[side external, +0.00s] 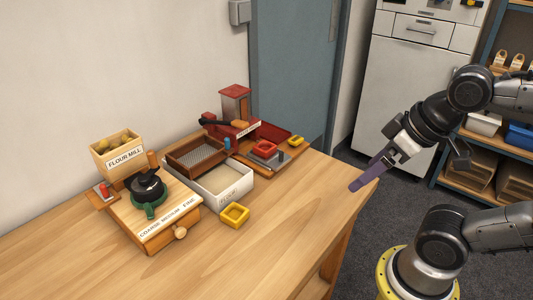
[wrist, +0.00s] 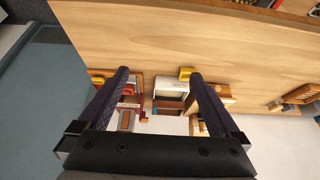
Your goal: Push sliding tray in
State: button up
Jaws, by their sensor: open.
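No part is marked as the sliding tray. A white open bin with a label (side external: 235,192) stands mid-table, partly under a brown sieve box (side external: 183,158). To its right is a wooden board (side external: 285,167) with a red tray section (side external: 272,131) and a grey block under a red square frame (side external: 265,147). The white bin also shows in the wrist view (wrist: 171,84), between the finger lines. My gripper (side external: 368,174) is open and empty. It hangs over the table's right edge, well apart from these things. In the wrist view its fingers (wrist: 158,74) hold nothing.
The flour mill (side external: 157,222), with a wooden knob in front, stands left of the bin. The front tabletop (side external: 265,255) is clear. A wall runs behind; a white cabinet and shelves stand beyond the table.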

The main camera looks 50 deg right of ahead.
jog(key=shift+s, duration=0.15)
jog(key=c, duration=0.4)
jog(key=r, duration=0.1)
jog(key=w+r, duration=0.1)
jog(key=r, duration=0.1)
jog(key=shift+w+r, duration=0.4)
jog(key=c, duration=0.4)
jog(key=w+d+r+g, duration=0.1)
jog(key=w+d+r, duration=0.15)
jog(key=w, duration=0.55)
jog(key=w+d+r+g, duration=0.1)
jog(key=w+r, duration=0.2)
jog(key=w, duration=0.4)
jog(key=w+d+f+m+g, duration=0.1)
jog(key=w+d+f+g, duration=0.2)
jog(key=w, duration=0.6)
jog(key=shift+m+g, duration=0.3)
jog(key=shift+m, duration=0.1)
jog(key=w+d+f, duration=0.1)
jog(key=f, duration=0.6)
jog(key=w+d+f, duration=0.1)
jog(key=d+f, duration=0.1)
jog(key=f, duration=0.6)
jog(key=w+d+f, duration=0.2)
jog(key=f, duration=0.5)
jog(key=shift+d+f, duration=0.15)
jog(key=shift+d, duration=0.1)
grip_shut()
